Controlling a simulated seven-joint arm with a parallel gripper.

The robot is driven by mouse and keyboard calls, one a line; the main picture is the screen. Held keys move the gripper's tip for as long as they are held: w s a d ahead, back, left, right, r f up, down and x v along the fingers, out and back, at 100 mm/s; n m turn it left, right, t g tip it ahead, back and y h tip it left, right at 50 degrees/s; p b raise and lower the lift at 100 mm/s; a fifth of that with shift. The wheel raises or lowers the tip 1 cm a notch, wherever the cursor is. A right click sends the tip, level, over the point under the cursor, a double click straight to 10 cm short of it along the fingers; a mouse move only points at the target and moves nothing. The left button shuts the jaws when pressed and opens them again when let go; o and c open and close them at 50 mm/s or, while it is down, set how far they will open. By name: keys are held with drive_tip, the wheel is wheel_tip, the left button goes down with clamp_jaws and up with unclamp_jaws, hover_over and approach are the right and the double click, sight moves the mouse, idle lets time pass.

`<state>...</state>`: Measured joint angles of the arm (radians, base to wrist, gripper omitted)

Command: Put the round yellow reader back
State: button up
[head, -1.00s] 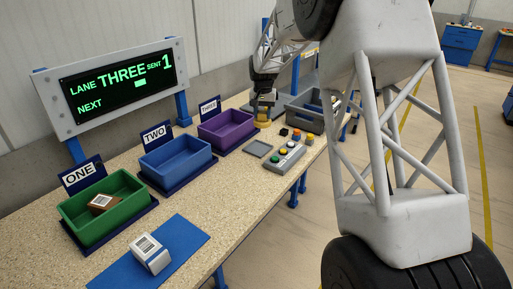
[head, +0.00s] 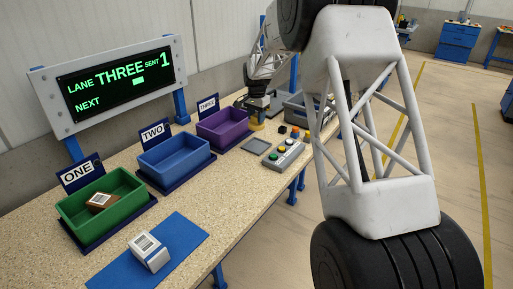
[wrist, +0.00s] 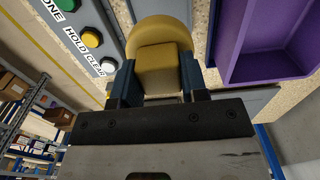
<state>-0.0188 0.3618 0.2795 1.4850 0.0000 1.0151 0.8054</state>
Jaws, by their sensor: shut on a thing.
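The round yellow reader (wrist: 158,62) has a rounded head and a block-shaped grip. My gripper (wrist: 162,88) is shut on that grip, with a dark finger on each side. In the head view my gripper (head: 257,110) is at the far part of the bench, right of the purple bin, with the reader (head: 257,126) low beneath it. I cannot tell whether the reader touches the bench. A flat grey square pad (head: 256,146) lies just in front of it, empty.
A button box (head: 285,155) stands right of the pad. Purple (head: 223,128), blue (head: 174,160) and green (head: 85,212) bins line the bench; the green one holds a brown box. A white labelled box (head: 148,252) lies on a blue mat (head: 185,240). A grey tray (head: 297,112) stands behind.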

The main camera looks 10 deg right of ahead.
sight(257, 126)
drive_tip(key=shift+f, duration=0.1)
drive_tip(key=shift+f, duration=2.4)
drive_tip(key=shift+f, duration=2.3)
drive_tip(key=shift+f, duration=0.15)
drive_tip(key=o, duration=0.8)
drive_tip(key=shift+o, duration=0.2)
drive_tip(key=shift+f, duration=0.1)
drive_tip(key=shift+r, duration=3.95)
